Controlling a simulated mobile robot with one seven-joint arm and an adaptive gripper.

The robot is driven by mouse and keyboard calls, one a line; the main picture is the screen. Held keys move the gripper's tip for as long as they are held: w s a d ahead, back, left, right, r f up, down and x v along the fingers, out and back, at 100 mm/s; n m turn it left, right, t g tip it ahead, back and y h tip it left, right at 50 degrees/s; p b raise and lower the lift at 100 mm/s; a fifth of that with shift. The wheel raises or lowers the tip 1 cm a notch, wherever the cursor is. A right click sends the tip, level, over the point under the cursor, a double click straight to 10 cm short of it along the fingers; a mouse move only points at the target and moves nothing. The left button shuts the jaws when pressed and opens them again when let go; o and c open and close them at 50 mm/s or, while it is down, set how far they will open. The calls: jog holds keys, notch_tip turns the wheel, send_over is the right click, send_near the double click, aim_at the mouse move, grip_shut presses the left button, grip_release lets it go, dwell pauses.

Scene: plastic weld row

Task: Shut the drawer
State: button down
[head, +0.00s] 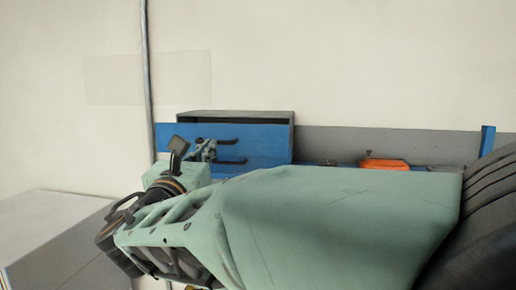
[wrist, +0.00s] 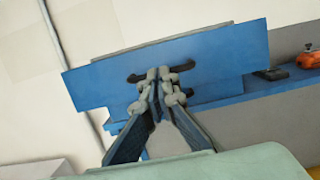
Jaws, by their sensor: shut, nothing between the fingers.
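My gripper (head: 207,147) is in front of the drawer, near the handles. I cannot tell whether the fingertips touch the front.
An orange thing (head: 385,165) and small dark items lie on a blue ledge right of the drawer; the orange one also shows in the wrist view (wrist: 308,60). A blue post (head: 487,139) stands at far right. A grey box-like surface (head: 50,215) is at lower left.

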aim_at(224, 139)
jog(key=x, duration=0.3)
jog(key=f+b+x, duration=0.1)
jog(key=x, duration=0.3)
jog(key=f+x, duration=0.1)
jog(key=x, duration=0.3)
jog(key=shift+w+f, duration=0.15)
jog(key=shift+d+r, duration=0.1)
jog(key=shift+r, duration=0.1)
jog(key=shift+f+b, duration=0.1)
jog(key=shift+b, duration=0.2)
